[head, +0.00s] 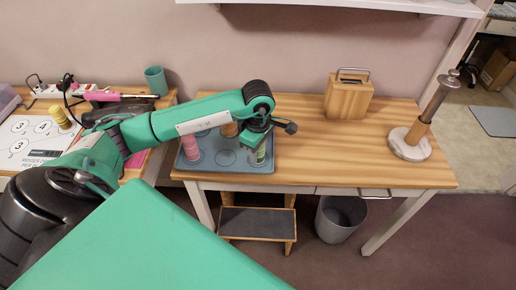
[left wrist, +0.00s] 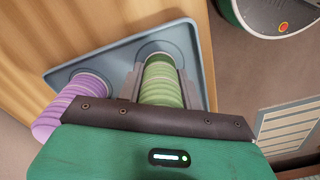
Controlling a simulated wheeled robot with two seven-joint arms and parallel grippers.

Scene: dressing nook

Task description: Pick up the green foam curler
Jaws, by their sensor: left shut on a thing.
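The green foam curler (head: 260,155) stands upright at the right side of the blue-grey tray (head: 212,168), over one of its round marks. My left gripper (head: 257,147) reaches down over it from the left and is shut on it. In the left wrist view, the ribbed green curler (left wrist: 160,82) sits between the two grey fingers, with its end at a ring mark of the tray (left wrist: 209,75). I cannot tell if it touches the tray. My right gripper is not in view.
A pink curler (head: 190,148) and an orange one (head: 229,129) stand on the tray. A wooden box (head: 348,99) and a post on a round white base (head: 409,146) stand to the right. The table middle is clear. A yellow curler (head: 59,117) is on the left table.

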